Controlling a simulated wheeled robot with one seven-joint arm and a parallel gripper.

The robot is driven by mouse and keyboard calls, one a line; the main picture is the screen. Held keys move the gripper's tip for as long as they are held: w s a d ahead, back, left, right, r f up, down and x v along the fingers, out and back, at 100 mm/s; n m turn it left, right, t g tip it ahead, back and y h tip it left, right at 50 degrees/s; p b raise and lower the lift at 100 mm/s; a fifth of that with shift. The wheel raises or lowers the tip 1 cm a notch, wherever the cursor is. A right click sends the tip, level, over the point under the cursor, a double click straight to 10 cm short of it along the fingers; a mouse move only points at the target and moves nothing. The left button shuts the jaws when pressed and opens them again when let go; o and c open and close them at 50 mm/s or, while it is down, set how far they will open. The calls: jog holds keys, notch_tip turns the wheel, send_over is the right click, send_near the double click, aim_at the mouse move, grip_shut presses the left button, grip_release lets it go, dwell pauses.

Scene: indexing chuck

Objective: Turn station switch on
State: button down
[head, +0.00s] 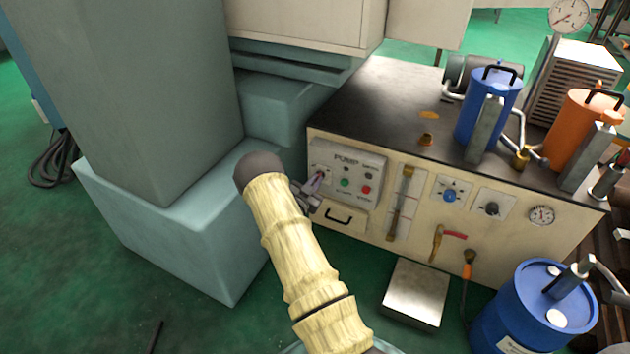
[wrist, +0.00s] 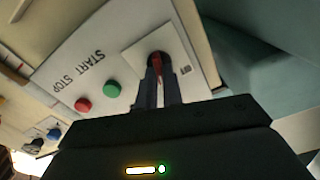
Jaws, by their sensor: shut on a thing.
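The station switch shows in the wrist view as a red handle (wrist: 157,63) with a dark round base on a pale square plate (wrist: 183,65). My gripper (wrist: 158,80) has its two dark fingers closed on either side of this handle. In the head view my gripper (head: 308,194) is at the left end of the white PUMP control box (head: 352,165), partly behind my arm. The fingers hide much of the switch, and I cannot read its setting.
Right of the switch in the head view are a green button (head: 345,183) and a red button (head: 367,189). A black drawer-style handle (head: 338,216) is just below. A pale machine column base (head: 175,225) stands close on the left. Blue and orange canisters stand on the bench.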

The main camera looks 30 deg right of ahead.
jog(key=shift+a+f+m, duration=0.15)
jog(key=shift+m, duration=1.05)
jog(key=shift+w, duration=0.1)
jog(key=c, duration=1.5)
grip_release()
jog(key=shift+c, duration=0.2)
jog(key=p+v, duration=0.6)
jog(key=v, duration=1.1)
jog(key=shift+s, duration=0.2)
